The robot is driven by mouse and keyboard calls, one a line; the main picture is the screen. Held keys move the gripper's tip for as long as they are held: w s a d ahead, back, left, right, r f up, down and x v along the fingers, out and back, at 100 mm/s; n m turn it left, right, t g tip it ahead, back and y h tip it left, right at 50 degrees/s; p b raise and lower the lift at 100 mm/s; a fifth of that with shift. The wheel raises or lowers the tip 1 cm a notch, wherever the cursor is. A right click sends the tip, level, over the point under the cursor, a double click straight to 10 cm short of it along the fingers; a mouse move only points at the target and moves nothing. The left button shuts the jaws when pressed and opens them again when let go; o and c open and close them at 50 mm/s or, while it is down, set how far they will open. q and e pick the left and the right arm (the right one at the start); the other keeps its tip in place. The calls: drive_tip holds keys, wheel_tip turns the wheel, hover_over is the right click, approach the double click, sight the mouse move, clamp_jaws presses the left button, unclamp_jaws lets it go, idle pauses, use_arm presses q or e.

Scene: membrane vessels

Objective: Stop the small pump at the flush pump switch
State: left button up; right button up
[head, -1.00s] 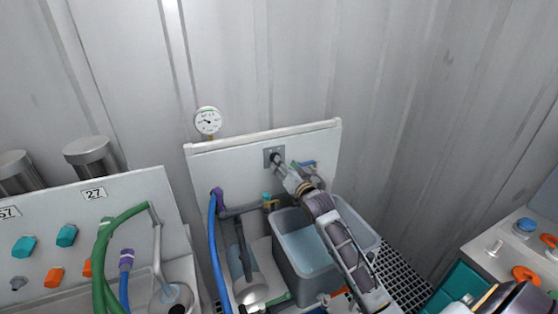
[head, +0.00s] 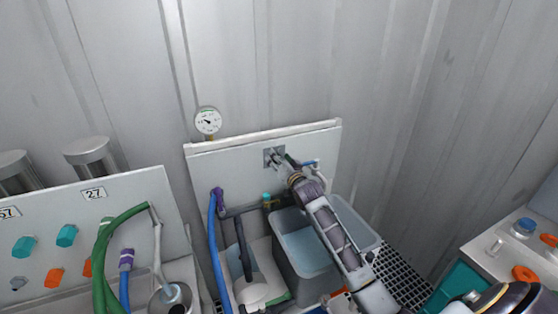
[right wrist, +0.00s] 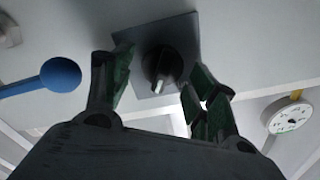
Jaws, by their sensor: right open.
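The flush pump switch is a black rotary knob (right wrist: 166,66) with a pale pointer mark, on a dark grey square plate (right wrist: 152,38) in the right wrist view. In the head view its plate (head: 268,152) sits on the upright white panel. My right gripper (right wrist: 158,72) is open, with one finger on each side of the knob; I cannot tell if either finger touches it. In the head view the right gripper (head: 283,161) is at the panel and partly hides the knob. The small pump cannot be made out. My left gripper is not in view.
A blue-ended lever (right wrist: 60,75) juts out beside the switch. A round gauge (head: 208,121) stands on the panel's top edge. A grey water tub (head: 287,268) is below my right arm. A blue hose (head: 213,250) and grey pipe (head: 245,245) are at left.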

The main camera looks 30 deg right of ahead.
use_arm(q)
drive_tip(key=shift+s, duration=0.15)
use_arm(e)
drive_tip(key=shift+c, duration=0.2)
drive_tip(key=c, duration=0.9)
use_arm(q)
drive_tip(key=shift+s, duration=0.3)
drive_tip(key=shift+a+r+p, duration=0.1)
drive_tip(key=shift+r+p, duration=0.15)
drive_tip(key=shift+p, duration=0.15)
use_arm(e)
drive_tip(key=shift+r+n, duration=0.1)
drive_tip(key=shift+n, duration=0.2)
use_arm(q)
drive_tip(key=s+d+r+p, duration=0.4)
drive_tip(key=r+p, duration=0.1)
drive_tip(key=p, duration=0.1)
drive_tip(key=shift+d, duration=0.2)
use_arm(e)
drive_tip(key=shift+a+n, duration=0.15)
drive_tip(key=shift+n, duration=1.75)
drive_tip(key=shift+a+n, duration=0.15)
drive_tip(key=shift+n, duration=1.75)
drive_tip(key=shift+a+n, duration=0.15)
drive_tip(key=shift+n, duration=1.75)
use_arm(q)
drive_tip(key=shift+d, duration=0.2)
